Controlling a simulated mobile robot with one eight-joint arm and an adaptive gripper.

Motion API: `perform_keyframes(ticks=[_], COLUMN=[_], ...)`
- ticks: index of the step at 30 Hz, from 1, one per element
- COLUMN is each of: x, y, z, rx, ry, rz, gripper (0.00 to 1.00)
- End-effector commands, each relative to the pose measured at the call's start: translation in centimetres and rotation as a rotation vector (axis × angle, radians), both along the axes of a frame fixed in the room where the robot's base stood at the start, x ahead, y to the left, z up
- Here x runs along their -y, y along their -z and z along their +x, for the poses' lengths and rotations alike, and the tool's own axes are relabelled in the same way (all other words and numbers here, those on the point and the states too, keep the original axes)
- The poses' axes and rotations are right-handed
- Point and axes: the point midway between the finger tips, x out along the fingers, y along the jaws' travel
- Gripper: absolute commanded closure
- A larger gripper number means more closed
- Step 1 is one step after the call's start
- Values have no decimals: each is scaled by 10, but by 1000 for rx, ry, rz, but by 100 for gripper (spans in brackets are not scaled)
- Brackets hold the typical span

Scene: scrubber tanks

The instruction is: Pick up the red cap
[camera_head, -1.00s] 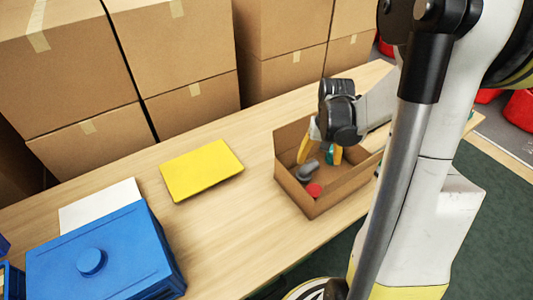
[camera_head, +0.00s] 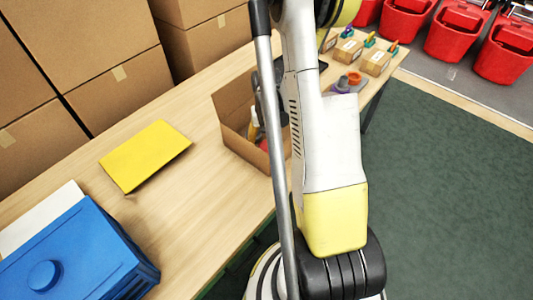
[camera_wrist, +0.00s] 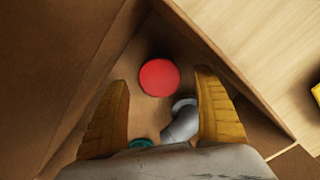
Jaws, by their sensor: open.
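The red cap (camera_wrist: 159,77) is a round, flat-topped disc lying in a corner of the open cardboard box (camera_head: 222,103). In the wrist view it lies just ahead of the fingertips, between their lines. My gripper (camera_wrist: 163,80) is open, with its two yellow fingers spread and pointing down into the box. In the head view my arm hides most of the gripper; one yellow finger and a small red patch of the cap (camera_head: 264,145) show inside the box.
A grey curved pipe piece (camera_wrist: 181,121) lies close to the cap by the right finger. A teal item (camera_wrist: 141,143) sits nearer the palm. The box walls stand close around. A yellow panel (camera_head: 145,155) and blue tank (camera_head: 75,260) are left on the table.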

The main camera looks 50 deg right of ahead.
Motion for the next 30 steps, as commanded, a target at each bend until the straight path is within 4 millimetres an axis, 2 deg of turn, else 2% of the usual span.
perform_keyframes(ticks=[1,3,10,14,15,25,30], x=[0,0,0,0,0,0,0], y=[13,19,18,18,18,17,-7], z=[0,0,0,0,0,0,0], rx=[0,0,0,0,0,0,0], ry=[0,0,0,0,0,0,0], rz=[0,0,0,0,0,0,0], gripper=[22,22,24,64,69,70,70])
